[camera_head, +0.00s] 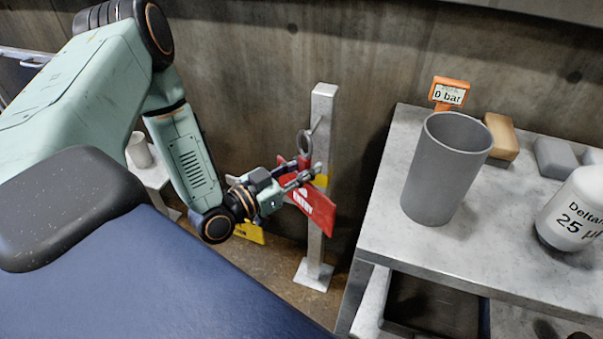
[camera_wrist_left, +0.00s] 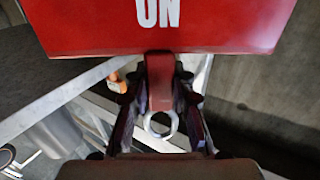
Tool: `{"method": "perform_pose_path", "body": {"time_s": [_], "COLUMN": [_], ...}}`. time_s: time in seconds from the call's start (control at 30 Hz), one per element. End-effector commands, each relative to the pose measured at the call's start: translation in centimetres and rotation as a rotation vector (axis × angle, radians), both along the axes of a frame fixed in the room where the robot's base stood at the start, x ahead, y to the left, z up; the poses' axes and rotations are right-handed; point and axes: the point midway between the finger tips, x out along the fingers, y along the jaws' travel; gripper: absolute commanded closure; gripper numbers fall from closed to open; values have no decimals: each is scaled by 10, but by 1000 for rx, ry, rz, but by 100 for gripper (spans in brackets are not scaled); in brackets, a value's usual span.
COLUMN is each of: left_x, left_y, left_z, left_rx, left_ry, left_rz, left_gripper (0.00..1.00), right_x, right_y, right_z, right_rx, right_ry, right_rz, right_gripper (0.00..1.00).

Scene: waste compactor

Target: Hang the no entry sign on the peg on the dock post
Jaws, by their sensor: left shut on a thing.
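The red no entry sign (camera_head: 312,205) hangs tilted from my left gripper (camera_head: 304,178), in front of the grey dock post (camera_head: 323,105). The gripper is shut on the sign's red strap, and a metal ring (camera_head: 304,142) stands up above the jaws. A short peg (camera_head: 317,124) juts from the upper post, close to the ring; I cannot tell whether the ring is around it. In the left wrist view, the sign's red panel (camera_wrist_left: 220,28) fills the top, and the strap with its ring (camera_wrist_left: 160,133) lies between the fingers. My right gripper is not in view.
A grey workbench (camera_head: 388,180) stands right of the post, carrying a grey cylinder (camera_head: 440,180), a white canister (camera_head: 575,210), blocks and an orange gauge display (camera_head: 448,93). A yellow plate (camera_head: 250,232) shows low behind my arm. A concrete wall (camera_head: 240,70) is behind the post.

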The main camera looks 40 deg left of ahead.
Motion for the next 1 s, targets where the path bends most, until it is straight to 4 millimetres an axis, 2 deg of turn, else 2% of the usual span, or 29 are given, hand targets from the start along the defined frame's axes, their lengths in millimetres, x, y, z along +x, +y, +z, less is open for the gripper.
{"method": "perform_pose_path", "body": {"time_s": [0.83,1.0], "left_x": [42,48], "left_y": [10,12], "left_z": [-4,-10], "left_rx": [1,1], "left_ry": [-2,0], "left_rz": [0,-1], "left_gripper": [100,100], "right_x": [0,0], "right_y": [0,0], "right_z": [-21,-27], "right_rx": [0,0], "right_ry": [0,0], "right_rz": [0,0], "right_gripper": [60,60]}}
